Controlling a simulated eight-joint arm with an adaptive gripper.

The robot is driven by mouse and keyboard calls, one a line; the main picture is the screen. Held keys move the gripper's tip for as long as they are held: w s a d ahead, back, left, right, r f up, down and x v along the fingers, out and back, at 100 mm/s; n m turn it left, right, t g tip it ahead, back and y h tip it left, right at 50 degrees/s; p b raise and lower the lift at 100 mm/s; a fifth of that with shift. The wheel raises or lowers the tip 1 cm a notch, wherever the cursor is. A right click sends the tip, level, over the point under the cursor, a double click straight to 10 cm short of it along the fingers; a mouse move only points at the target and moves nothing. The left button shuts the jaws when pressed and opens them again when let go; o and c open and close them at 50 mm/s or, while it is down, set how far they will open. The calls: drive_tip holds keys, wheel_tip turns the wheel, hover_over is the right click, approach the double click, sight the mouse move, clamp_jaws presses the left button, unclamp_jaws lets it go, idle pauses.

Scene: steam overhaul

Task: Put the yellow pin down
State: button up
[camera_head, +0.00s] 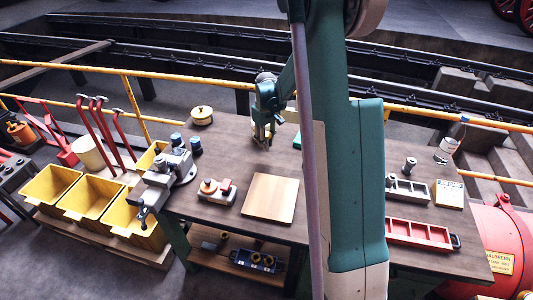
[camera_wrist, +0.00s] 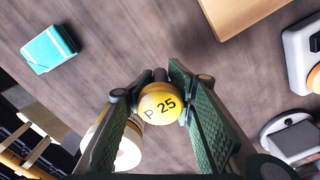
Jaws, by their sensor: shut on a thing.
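The yellow pin (camera_wrist: 160,103) shows its round end, marked "P 25", in the wrist view. A dark shaft shows beyond that end. My gripper (camera_wrist: 157,88) is shut on the pin, with one ribbed green finger on each side. In the head view my gripper (camera_head: 264,138) hangs over the back middle of the brown workbench (camera_head: 232,150), pointing down. The pin cannot be made out there. I cannot tell whether the pin's lower end touches the bench top.
A wooden board (camera_head: 270,198) lies in front of my gripper. A grey vice (camera_head: 170,172) stands left; a red tray (camera_head: 418,235) lies right.

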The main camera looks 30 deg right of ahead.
drive_tip(key=shift+f, duration=1)
drive_tip(key=shift+f, duration=1.9)
drive_tip(key=shift+f, duration=0.2)
drive_tip(key=o, duration=1.3)
drive_tip(key=shift+r, duration=0.25)
drive_tip(key=shift+r, duration=5.95)
